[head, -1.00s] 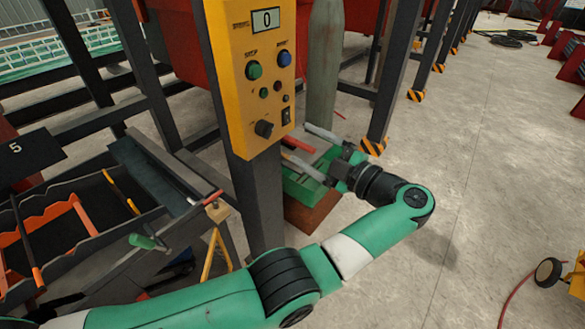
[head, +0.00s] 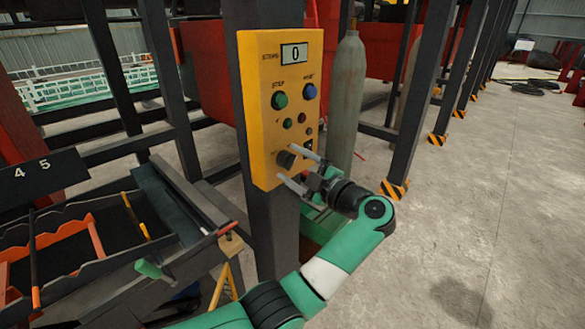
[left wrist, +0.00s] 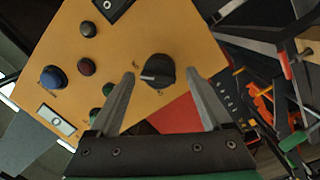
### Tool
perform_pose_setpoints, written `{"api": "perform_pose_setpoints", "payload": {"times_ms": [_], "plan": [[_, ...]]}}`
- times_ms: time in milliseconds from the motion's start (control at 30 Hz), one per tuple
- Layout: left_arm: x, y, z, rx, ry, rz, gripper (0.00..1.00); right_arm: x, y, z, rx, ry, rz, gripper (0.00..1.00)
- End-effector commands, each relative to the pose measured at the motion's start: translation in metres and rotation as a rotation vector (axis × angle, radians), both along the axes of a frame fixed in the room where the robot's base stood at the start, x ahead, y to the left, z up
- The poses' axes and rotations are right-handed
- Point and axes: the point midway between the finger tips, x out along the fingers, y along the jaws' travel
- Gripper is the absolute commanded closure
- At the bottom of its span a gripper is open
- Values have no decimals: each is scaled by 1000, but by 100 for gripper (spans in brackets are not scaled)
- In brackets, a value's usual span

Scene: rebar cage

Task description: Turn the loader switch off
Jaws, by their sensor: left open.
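The yellow control panel (head: 268,120) is mounted on a dark post and its display reads 0. My left gripper (head: 290,164) is open at the panel's lower part. In the left wrist view its fingers (left wrist: 160,75) stand on either side of the knob with gaps; contact cannot be told. My right gripper is out of view.
A green button (head: 280,100), a blue button (head: 310,91) and smaller buttons sit higher on the panel. A grey gas cylinder (head: 345,100) stands behind it. A rack tray with orange dividers (head: 97,238) lies left. Open floor (head: 480,210) is on the right.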

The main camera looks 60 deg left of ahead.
Motion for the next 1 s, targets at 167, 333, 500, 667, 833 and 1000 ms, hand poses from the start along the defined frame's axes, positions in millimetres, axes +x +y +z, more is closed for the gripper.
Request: {"api": "perform_pose_setpoints", "payload": {"times_ms": [167, 333, 500, 667, 833, 1000], "plan": [[-1, 4, 0, 0, 0, 0, 18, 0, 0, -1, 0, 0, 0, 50], [-1, 4, 0, 0, 0, 0, 27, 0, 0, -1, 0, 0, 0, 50], [-1, 4, 0, 0, 0, 0, 57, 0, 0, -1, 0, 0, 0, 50], [-1, 4, 0, 0, 0, 0, 86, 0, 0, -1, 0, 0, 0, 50], [-1, 4, 0, 0, 0, 0, 100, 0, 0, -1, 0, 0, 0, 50], [-1, 4, -1, 7, -19, 0, 100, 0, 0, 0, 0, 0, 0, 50]]}}
